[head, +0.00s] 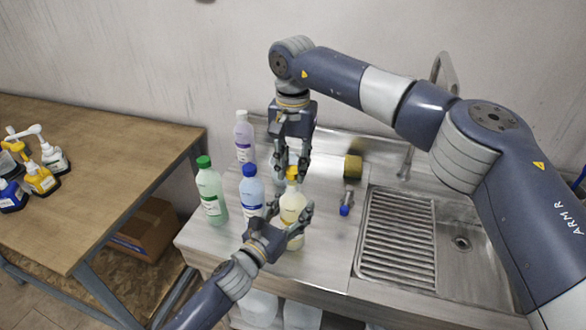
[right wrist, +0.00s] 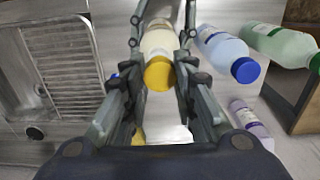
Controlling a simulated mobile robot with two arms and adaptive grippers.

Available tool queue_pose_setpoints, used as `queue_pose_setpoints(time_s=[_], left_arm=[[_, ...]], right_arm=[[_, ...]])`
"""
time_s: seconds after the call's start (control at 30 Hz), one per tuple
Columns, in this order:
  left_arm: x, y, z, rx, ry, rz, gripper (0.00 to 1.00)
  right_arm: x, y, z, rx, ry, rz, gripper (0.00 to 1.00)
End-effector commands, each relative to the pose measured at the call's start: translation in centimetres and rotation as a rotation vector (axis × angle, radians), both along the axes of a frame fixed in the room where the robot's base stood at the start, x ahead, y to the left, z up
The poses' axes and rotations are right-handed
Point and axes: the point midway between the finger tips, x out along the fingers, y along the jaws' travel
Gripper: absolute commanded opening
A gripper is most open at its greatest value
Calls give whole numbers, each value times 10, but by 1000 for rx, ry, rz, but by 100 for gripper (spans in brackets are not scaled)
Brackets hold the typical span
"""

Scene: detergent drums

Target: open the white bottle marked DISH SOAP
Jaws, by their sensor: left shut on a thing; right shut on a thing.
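A cream-white bottle (head: 292,206) with a yellow cap (head: 292,173) stands upright on the metal counter. Its label cannot be read. My left gripper (head: 289,213) is shut on the bottle's body from the front. My right gripper (head: 290,178) points down from above and is shut on the yellow cap. In the right wrist view, the yellow cap (right wrist: 159,74) and the pale bottle body (right wrist: 159,40) show between the right fingers. I cannot tell whether the cap has turned.
Green (head: 210,190), blue (head: 251,190) and lilac (head: 244,137) bottles stand left of the held bottle. A yellowish roll (head: 353,166) and a small blue-ended item (head: 345,205) lie right of it. The sink (head: 461,243) is farther right. Pump bottles (head: 40,178) stand on a wooden table (head: 105,165).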

Motion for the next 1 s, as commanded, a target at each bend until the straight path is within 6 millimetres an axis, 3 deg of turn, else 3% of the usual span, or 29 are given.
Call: queue_pose_setpoints(time_s=[0.2,0.4,0.43,0.5,0.53,1.0], left_arm=[[0,1,0,1,0,1,0],[0,0,0,1,-1,1,0],[0,0,0,1,-1,1,57],[0,0,0,1,-1,1,73],[0,0,0,1,-1,1,76],[-6,4,-1,2,1,1,76]], right_arm=[[0,0,26,1,0,0,0],[0,0,27,0,1,1,0],[0,0,27,0,1,1,0],[0,0,27,0,1,0,0],[0,0,27,0,1,0,0],[0,0,27,0,1,0,0]])
